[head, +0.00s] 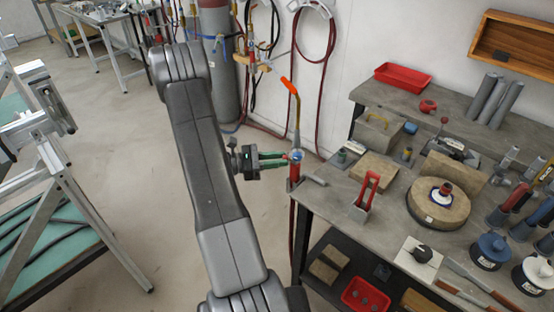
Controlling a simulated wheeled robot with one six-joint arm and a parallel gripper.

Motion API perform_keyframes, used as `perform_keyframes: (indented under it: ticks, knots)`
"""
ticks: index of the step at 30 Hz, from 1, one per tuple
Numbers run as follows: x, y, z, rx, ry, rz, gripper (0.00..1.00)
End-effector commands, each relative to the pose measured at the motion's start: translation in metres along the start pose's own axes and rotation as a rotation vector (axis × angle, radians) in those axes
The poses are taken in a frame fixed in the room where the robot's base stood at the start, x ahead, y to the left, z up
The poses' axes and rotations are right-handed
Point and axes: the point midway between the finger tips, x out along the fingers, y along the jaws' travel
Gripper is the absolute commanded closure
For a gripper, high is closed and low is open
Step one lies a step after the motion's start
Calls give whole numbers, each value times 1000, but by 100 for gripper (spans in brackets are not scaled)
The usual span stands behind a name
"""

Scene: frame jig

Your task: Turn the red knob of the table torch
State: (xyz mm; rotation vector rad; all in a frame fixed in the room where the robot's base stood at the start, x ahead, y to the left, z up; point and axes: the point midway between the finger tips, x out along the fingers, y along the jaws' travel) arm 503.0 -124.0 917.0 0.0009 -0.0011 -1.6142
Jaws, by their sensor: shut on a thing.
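The table torch (297,128) stands upright at the left corner of the workbench, with a brass-coloured upper tube and an orange tip (288,86). Its lower end sits in a red holder (293,182). My gripper (288,158) reaches in from the left, level with the torch's lower body. Its green-edged fingers are shut at the torch, where the red knob is. The knob is small and mostly hidden between the fingertips, so its turn angle cannot be told.
The workbench (335,205) holds a red stand (367,190), firebricks and a round turntable (438,205). A grey gas cylinder (222,75) and wall hoses stand behind my arm. An aluminium frame (60,170) is at left. The floor between is clear.

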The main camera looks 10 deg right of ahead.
Motion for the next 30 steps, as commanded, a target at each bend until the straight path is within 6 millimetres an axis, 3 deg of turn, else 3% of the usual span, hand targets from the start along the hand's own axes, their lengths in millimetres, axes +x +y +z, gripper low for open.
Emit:
perform_keyframes:
  ticks: [8, 30]
  knots:
    - [0, 0, -4, 77, -5, 0, 99]
    - [0, -1, -4, 512, -33, 0, 99]
